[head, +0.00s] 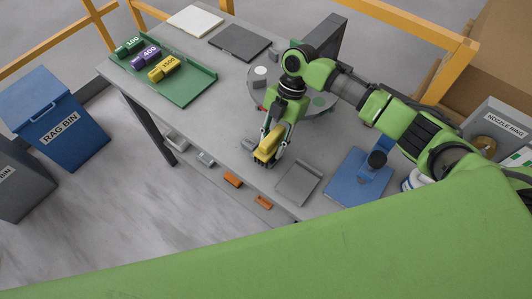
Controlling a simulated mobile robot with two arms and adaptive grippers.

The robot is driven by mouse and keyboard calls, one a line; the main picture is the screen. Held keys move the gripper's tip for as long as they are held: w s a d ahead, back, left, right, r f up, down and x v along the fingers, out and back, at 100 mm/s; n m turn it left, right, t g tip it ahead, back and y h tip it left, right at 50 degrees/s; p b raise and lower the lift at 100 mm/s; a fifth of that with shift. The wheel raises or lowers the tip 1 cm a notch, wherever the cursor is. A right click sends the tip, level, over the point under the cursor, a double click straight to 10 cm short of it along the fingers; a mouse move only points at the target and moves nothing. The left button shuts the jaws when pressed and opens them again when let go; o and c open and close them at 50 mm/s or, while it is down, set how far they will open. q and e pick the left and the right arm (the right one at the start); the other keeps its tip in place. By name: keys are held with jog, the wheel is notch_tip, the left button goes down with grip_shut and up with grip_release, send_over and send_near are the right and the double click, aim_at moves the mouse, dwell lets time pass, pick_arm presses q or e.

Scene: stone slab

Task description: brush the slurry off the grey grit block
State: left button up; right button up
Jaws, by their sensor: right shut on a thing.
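My right gripper (269,143) is shut on a yellow piece (266,149), held low over the front part of the grey table; I cannot tell whether it is a brush or a block. My left gripper is not in view.
A green tray (201,88) at the left holds 100, 400 and 1500 blocks. A round plate (318,115) lies behind the gripper. A grey tray (297,182) and blue stand (350,183) stand to the right. A blue rag bin (68,137) stands on the floor.

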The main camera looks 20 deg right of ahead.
jog(key=shift+f+b, duration=0.35)
jog(key=shift+f, duration=0.2)
jog(key=shift+s+a+r, duration=0.1)
